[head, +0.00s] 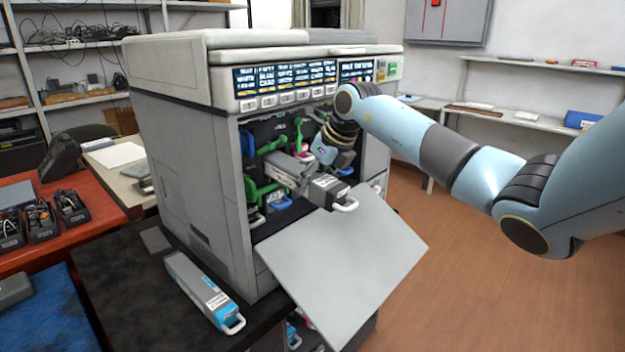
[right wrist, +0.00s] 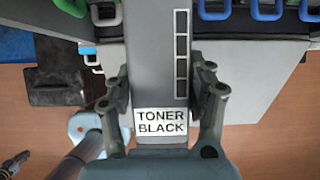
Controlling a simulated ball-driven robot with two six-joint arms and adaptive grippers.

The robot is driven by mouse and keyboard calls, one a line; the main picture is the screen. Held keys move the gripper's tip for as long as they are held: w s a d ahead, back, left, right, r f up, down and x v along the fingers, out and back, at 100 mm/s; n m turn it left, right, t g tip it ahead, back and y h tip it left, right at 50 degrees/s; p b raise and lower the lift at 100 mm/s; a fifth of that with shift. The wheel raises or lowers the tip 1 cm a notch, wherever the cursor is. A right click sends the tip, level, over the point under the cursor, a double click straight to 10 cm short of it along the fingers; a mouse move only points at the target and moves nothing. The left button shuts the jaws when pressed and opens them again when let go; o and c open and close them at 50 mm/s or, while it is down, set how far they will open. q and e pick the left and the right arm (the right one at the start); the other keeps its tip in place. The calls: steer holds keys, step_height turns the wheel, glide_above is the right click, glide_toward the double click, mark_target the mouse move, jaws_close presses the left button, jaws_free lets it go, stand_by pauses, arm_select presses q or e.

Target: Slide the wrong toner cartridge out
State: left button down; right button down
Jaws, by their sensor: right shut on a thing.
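The grey cartridge (head: 328,190), dark at its front end with a white handle, sticks out of the open printer (head: 185,165) above the lowered door (head: 345,262). In the right wrist view the held cartridge (right wrist: 158,60) carries a "TONER BLACK" label. My right gripper (head: 308,175) is shut on it from above, with a finger on each side in the right wrist view (right wrist: 164,88). The cartridge's rear part is hidden inside the printer. Another cartridge (head: 203,288) with a blue side and white handle lies on the dark table. My left gripper is out of view.
Green levers (head: 250,190) and blue handles (head: 277,201) show inside the bay around the cartridge. The door juts out low in front. A red-topped bench (head: 100,205) with small trays (head: 40,222) stands at the left. The floor at right is clear.

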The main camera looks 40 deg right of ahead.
mark_target(331, 183)
steer(key=shift+s+d+p, duration=0.1)
steer(key=shift+s+p, duration=0.15)
steer(key=shift+p, duration=0.05)
steer(key=shift+s+d+r+p, duration=0.15)
steer(key=shift+s+p, duration=0.95)
steer(key=shift+s, duration=1.1)
steer(key=s+p, duration=0.4)
steer(key=s, duration=0.3)
steer(key=shift+d, duration=0.3)
